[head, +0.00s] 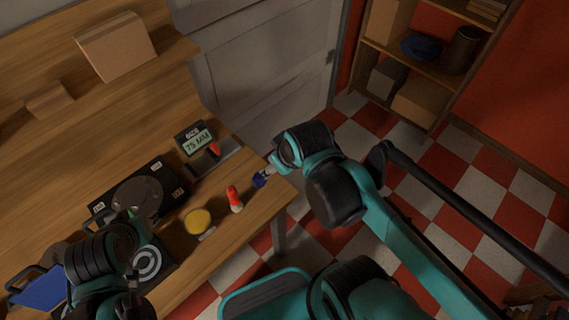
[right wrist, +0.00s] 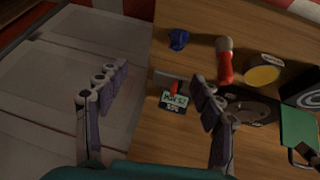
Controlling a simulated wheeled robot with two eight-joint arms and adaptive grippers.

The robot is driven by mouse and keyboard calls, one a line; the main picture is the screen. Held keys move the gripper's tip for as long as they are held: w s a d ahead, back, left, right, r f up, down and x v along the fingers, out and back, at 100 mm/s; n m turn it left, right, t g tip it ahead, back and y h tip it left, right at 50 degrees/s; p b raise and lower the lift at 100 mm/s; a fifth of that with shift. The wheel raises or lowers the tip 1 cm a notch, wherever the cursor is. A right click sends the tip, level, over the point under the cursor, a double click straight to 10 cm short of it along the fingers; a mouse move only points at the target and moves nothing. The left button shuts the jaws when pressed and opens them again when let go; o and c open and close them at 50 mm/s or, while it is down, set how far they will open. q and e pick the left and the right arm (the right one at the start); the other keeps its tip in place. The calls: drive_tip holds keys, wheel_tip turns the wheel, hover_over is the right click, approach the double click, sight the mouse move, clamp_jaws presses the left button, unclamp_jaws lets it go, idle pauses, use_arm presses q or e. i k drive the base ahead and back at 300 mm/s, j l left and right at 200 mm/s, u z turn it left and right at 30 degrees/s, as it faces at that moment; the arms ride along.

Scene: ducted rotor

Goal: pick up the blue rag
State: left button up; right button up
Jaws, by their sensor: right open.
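The blue rag (head: 260,180) is a small, dark blue crumpled piece near the right end of the wooden table. It also shows in the right wrist view (right wrist: 178,39), at the upper middle. My right gripper (right wrist: 160,74) is open and empty, its two fingers spread wide apart over the table edge. The rag appears beyond the fingertips and apart from them. In the head view the right gripper (head: 272,168) is close to the rag and partly hidden by my wrist. My left arm is at the lower left over the table; its fingers cannot be made out.
A red and white bottle (head: 235,199) stands close to the rag, with a yellow-topped round item (head: 198,222) beside it. A digital display (head: 196,140), a black turntable-like unit (head: 140,195) and a target-marked box (head: 147,262) are also on the table (head: 222,262). A shelf (head: 408,62) stands behind.

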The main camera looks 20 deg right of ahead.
sight(257, 180)
drive_tip(key=l+u, duration=0.2)
drive_tip(key=u, duration=0.2)
drive_tip(key=l+u, duration=0.15)
drive_tip(key=u, duration=0.25)
drive_tip(key=k+l+u, duration=0.1)
drive_tip(key=u, duration=0.35)
